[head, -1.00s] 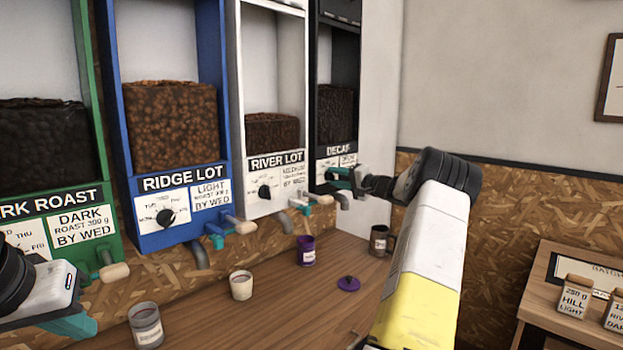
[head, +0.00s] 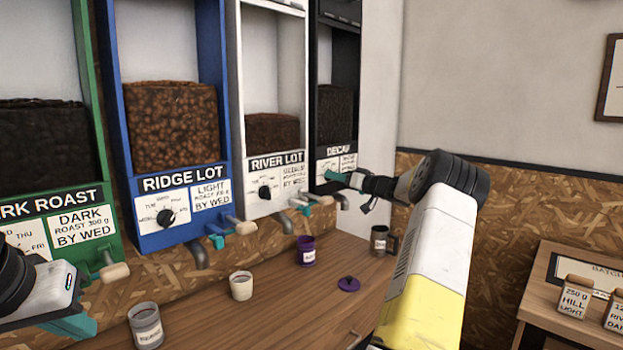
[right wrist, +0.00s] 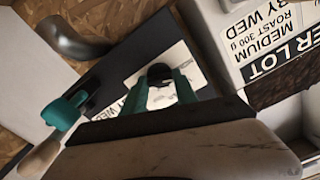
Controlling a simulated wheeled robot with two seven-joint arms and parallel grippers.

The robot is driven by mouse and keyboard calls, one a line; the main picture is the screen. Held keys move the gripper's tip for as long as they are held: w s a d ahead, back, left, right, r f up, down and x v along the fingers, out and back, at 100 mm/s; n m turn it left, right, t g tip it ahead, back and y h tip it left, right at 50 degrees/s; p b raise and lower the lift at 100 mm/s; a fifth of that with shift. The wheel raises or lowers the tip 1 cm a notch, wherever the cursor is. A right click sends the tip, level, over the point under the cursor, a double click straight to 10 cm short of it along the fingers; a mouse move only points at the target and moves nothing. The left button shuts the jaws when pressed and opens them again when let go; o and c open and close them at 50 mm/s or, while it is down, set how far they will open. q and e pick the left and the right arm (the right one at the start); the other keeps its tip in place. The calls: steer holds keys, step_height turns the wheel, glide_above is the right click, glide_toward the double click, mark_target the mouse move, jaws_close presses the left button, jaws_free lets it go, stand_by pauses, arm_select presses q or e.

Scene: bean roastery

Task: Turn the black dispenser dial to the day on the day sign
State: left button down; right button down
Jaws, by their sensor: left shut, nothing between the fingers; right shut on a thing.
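The black dispenser (head: 337,95), labelled DECAF, is the rightmost of the row on the wall. My right gripper (head: 328,176) is at its front panel. In the right wrist view its teal fingers are shut on the black dial (right wrist: 160,72), in front of a white dial card (right wrist: 163,95). The fingers hide part of the card, so the day that the dial points to cannot be read. My left gripper (head: 70,325) is at the lower left, partly cut off, shut and empty, away from the black dispenser. I cannot make out a day sign.
The white River Lot dispenser (head: 273,177) is just left of the black one, then the blue Ridge Lot (head: 181,205) and green Dark Roast (head: 100,245) dispensers. Taps with wooden handles stick out below.

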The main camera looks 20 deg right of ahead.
steer(key=shift+f+n, duration=0.1)
steer(key=shift+n, duration=1.1)
steer(key=c, duration=1)
jaws_free()
steer(key=shift+o, duration=0.2)
steer(key=v, duration=0.7)
steer(key=shift+s+d, duration=0.15)
steer(key=shift+s, duration=0.2)
